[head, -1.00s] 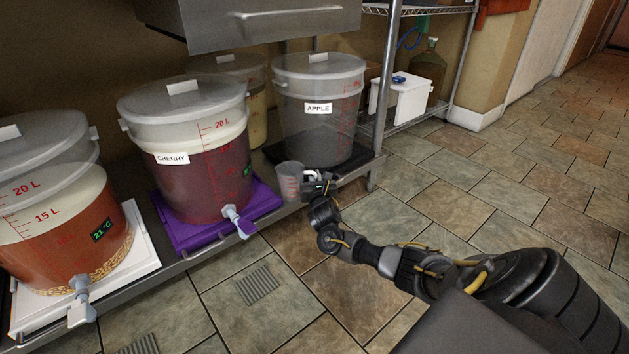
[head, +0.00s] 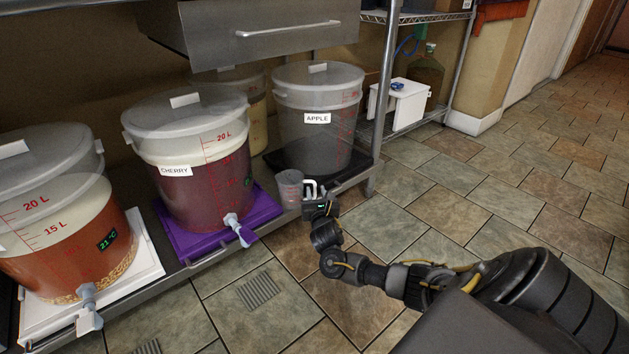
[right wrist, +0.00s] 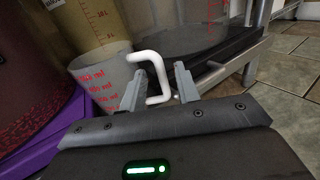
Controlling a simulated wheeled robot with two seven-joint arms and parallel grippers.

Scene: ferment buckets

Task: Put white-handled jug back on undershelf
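The white-handled jug (head: 289,190) is a small clear measuring cup with red markings. It stands upright at the front of the undershelf (head: 211,243), between the cherry bucket (head: 196,160) and the apple bucket (head: 316,130). Its white handle (right wrist: 151,60) points toward my right gripper (right wrist: 154,90). In the right wrist view the two fingers are spread apart, one on each side of the handle's near end, with gaps visible. In the head view the right gripper (head: 316,203) is just in front of the handle. My left gripper is out of view.
The cherry bucket stands on a purple base (head: 187,241) with a tap (head: 238,228) over the shelf edge. Another bucket with orange liquid (head: 65,235) is at left. A metal shelf post (head: 381,95) rises right of the apple bucket. The tiled floor (head: 440,215) at right is clear.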

